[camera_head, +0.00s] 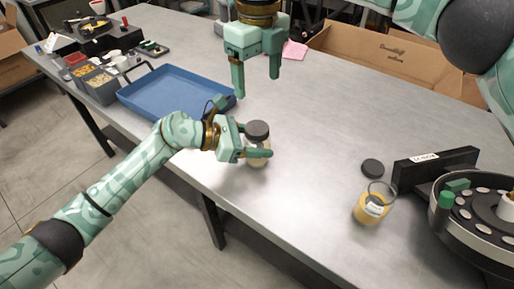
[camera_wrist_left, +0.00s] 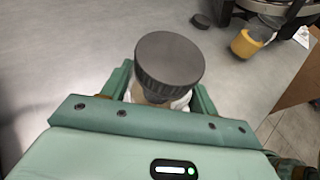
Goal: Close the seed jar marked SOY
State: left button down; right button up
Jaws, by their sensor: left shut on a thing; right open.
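My left gripper (camera_head: 250,153) is shut around a clear jar (camera_head: 256,163) standing on the grey table. A dark ribbed lid (camera_head: 257,130) sits on its mouth; the wrist view also shows this lid (camera_wrist_left: 169,60) from above. Whether it is screwed tight I cannot tell, and no label on this jar is readable. My right gripper (camera_head: 257,83) is open and empty, beyond and above the held jar. A second jar (camera_head: 371,210) with yellow contents and a white label looks open; its label is too small to read. A loose black lid (camera_head: 372,168) lies flat behind it.
A blue tray (camera_head: 165,97) lies left of the held jar. A black block with a label (camera_head: 434,168) and a round seed meter (camera_head: 480,225) stand at the right. A cardboard box (camera_head: 385,60) is at the back. The table between is clear.

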pick_arm(q)
jog(key=shift+c, duration=1.6)
grip_release()
jog(key=p+v, duration=0.1)
jog(key=v, duration=1.5)
jog(key=shift+a, duration=0.15)
